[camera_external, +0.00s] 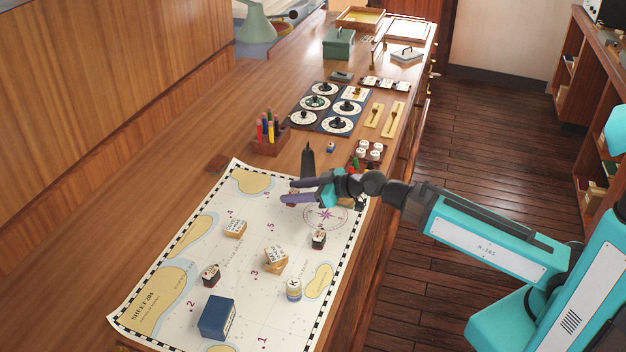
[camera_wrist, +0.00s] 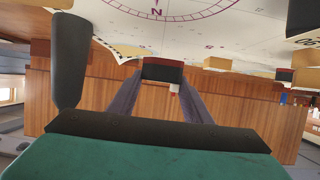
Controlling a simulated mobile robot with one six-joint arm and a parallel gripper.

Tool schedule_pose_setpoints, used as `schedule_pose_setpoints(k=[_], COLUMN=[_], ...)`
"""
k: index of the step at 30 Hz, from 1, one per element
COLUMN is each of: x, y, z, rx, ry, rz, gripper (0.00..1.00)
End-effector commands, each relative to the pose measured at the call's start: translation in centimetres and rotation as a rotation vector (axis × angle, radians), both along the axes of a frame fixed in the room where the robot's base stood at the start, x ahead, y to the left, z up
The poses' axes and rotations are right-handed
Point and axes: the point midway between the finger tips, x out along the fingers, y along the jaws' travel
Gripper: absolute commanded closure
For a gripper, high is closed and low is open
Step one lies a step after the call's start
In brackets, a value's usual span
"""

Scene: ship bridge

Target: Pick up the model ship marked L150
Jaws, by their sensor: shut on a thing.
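My gripper (camera_external: 287,191) is over the far part of the white chart, with its two purple fingers pointing left. In the wrist view the fingers (camera_wrist: 161,78) are closed on a small dark block with a red band (camera_wrist: 162,70), which looks like a model ship. In the outside view this block is mostly hidden between the fingers. No marking on it is readable, so I cannot tell if it is L150. I cannot tell whether it is clear of the chart. Similar dark and red model ships stand at the chart's right (camera_external: 319,239) and left (camera_external: 210,274).
A pencil holder (camera_external: 270,145) and a dark upright piece (camera_external: 308,160) stand beyond my gripper.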

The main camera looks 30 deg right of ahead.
Motion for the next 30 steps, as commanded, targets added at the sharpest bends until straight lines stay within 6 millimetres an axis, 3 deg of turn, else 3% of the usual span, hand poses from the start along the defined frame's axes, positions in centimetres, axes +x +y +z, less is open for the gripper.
schedule_pose_setpoints(k=[6, 30], x=[-2.0, -3.6], y=[-1.4, -2.4], z=[0.2, 0.0], rx=[0.001, 0.002], ry=[-0.002, -0.002], rz=[-0.001, 0.001], gripper=[0.77, 0.77])
